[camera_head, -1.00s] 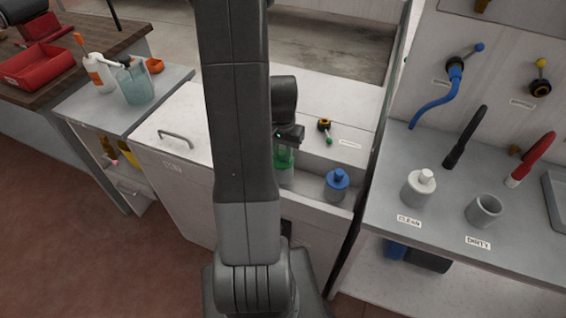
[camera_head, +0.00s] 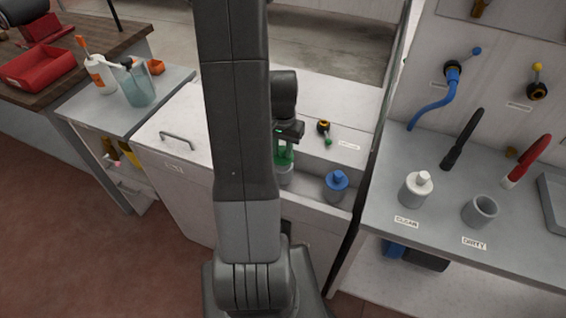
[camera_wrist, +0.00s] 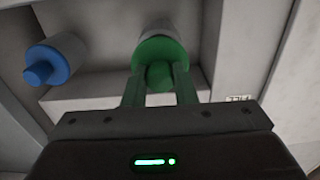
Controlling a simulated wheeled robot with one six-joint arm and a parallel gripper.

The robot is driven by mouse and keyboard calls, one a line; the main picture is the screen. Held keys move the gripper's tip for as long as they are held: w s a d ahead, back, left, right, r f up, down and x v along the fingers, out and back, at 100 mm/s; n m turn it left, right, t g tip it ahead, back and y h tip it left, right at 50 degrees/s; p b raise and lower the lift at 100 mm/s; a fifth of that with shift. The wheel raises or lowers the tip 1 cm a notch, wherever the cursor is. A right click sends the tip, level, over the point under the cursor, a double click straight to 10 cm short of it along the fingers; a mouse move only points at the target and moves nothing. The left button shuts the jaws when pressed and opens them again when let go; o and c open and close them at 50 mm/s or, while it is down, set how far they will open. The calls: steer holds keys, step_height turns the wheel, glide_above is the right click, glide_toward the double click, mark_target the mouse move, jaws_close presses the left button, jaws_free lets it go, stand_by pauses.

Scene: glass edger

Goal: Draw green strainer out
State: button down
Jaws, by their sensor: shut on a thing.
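The green strainer (camera_wrist: 160,51) shows in the wrist view as a green round cap with a knob, in line with a pale grey cylindrical housing (camera_wrist: 157,27). My gripper (camera_wrist: 159,78) is shut on the knob, one finger on each side. In the head view the green strainer (camera_head: 284,155) is partly hidden under my gripper (camera_head: 286,143), above the grey housing (camera_head: 285,176) in the recess of the white cabinet. I cannot tell whether the strainer's lower part is still inside the housing.
A blue-capped canister (camera_head: 337,184) stands just right of the housing in the same recess; it also shows in the wrist view (camera_wrist: 53,61). A black-and-yellow valve with a green tip (camera_head: 324,129) is on the ledge behind.

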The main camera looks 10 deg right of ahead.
steer(key=shift+r+p, duration=1.75)
steer(key=shift+r, duration=0.9)
steer(key=shift+r, duration=0.1)
steer(key=shift+r+p, duration=1.5)
steer(key=shift+r, duration=0.5)
steer(key=shift+f, duration=0.1)
